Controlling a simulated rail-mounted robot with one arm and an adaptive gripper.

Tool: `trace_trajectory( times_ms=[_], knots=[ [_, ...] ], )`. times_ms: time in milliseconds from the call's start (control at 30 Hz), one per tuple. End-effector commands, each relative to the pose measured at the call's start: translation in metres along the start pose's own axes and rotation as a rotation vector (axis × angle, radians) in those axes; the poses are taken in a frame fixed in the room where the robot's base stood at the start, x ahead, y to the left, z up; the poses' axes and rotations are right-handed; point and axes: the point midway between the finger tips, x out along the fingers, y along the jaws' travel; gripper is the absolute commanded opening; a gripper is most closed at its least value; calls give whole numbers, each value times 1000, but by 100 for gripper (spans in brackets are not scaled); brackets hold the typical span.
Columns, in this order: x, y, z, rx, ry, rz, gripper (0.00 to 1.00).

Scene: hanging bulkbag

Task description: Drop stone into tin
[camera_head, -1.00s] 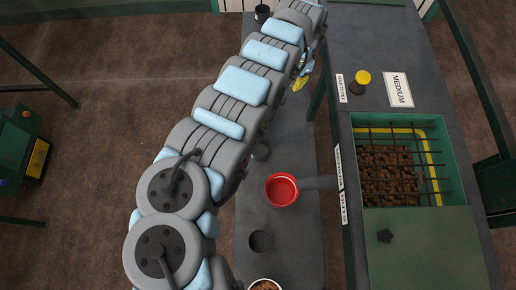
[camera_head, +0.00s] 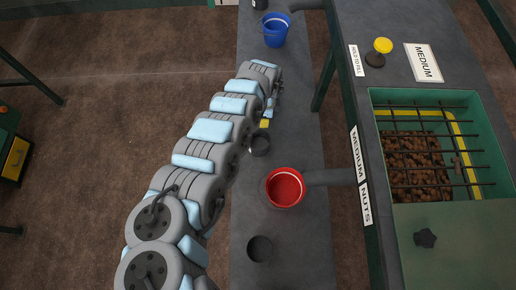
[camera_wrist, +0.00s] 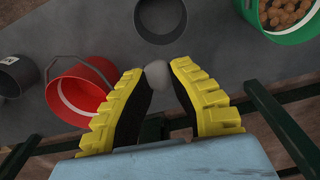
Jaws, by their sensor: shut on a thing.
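My gripper (camera_wrist: 160,95) has two yellow ridged fingers, shut on a small grey stone (camera_wrist: 157,76) at their tips. In the head view my gripper (camera_head: 265,122) is over the grey bench, just beyond a dark open tin (camera_head: 259,144); the stone cannot be made out there. A second dark tin (camera_head: 259,248) stands nearer the bottom of the picture. The wrist view shows one dark open tin (camera_wrist: 160,18) ahead of the fingertips and another dark tin (camera_wrist: 14,76) at the left edge. The stone appears below the middle tin's rim in the picture, not over its opening.
A red bucket (camera_head: 285,187) stands between the tins in the head view. A blue bucket (camera_head: 275,29) is at the far end. A green bucket (camera_wrist: 292,32) with nuts shows in the wrist view. A machine with a barred nut hopper (camera_head: 481,130) stands right of the bench.

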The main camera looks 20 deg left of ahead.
Motion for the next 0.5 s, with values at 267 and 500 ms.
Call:
trace_trajectory(
  times_ms=[267,500],
  knots=[
    [49,7,8,97,6,-5,0],
    [58,8,9,112,7,-6,0]
  ],
)
